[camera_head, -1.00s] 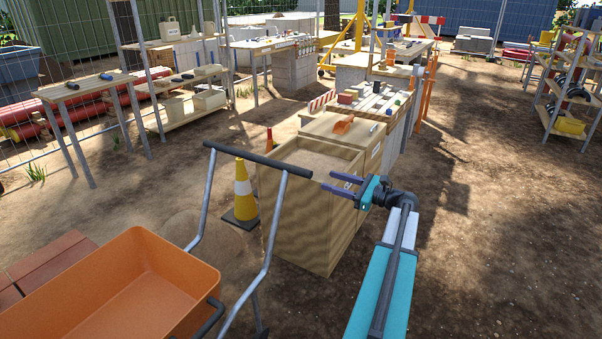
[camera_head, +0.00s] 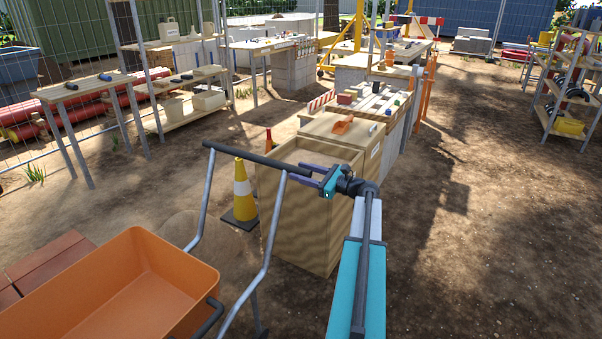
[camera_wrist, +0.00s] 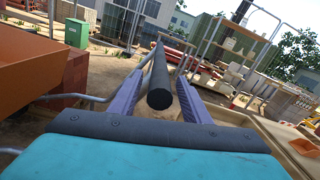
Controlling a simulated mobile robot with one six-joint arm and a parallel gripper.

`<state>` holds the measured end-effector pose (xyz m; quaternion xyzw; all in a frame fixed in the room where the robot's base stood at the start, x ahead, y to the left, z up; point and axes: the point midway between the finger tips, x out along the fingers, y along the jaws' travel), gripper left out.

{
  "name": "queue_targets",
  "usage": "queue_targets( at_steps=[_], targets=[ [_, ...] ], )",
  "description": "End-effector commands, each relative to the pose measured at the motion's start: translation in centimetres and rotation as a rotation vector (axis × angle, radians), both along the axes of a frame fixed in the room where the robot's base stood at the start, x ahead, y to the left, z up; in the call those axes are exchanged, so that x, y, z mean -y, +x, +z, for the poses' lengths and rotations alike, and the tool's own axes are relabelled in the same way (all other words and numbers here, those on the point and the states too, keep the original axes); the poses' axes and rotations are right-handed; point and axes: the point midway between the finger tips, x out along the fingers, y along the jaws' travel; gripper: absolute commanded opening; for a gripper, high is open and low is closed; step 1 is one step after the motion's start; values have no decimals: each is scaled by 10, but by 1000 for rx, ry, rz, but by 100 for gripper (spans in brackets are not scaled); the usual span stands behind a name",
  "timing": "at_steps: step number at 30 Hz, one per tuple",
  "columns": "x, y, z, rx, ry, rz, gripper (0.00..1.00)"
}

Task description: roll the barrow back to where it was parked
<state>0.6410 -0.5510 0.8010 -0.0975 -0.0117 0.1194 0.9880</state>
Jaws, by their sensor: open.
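The barrow (camera_head: 130,290) has an orange tray at lower left in the head view, with grey tube handles rising to a black crossbar grip (camera_head: 245,155). My gripper (camera_head: 303,174) is open at the right end of that crossbar. In the wrist view the crossbar (camera_wrist: 158,92) points end-on toward me and lies between the two purple fingers (camera_wrist: 160,78), with gaps beside it. The fingers are not closed on it. The orange tray also shows at the left of the wrist view (camera_wrist: 35,70). The barrow's wheel is not visible.
A wooden bin (camera_head: 300,225) stands close behind the crossbar and below my gripper. A yellow and white cone (camera_head: 243,190) stands beside it. Red-brown bricks (camera_head: 45,262) lie behind the tray. Open dirt ground (camera_head: 480,240) lies to the right.

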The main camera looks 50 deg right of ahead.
Motion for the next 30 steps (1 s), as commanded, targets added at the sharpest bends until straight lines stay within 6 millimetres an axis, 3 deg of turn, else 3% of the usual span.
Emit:
queue_targets(
  at_steps=[11,12,20,30],
  targets=[
    [-2,6,0,0,0,0,43],
    [-2,6,0,0,0,0,42],
    [-2,6,0,0,0,0,0],
    [-2,6,0,0,0,1,0]
  ],
)
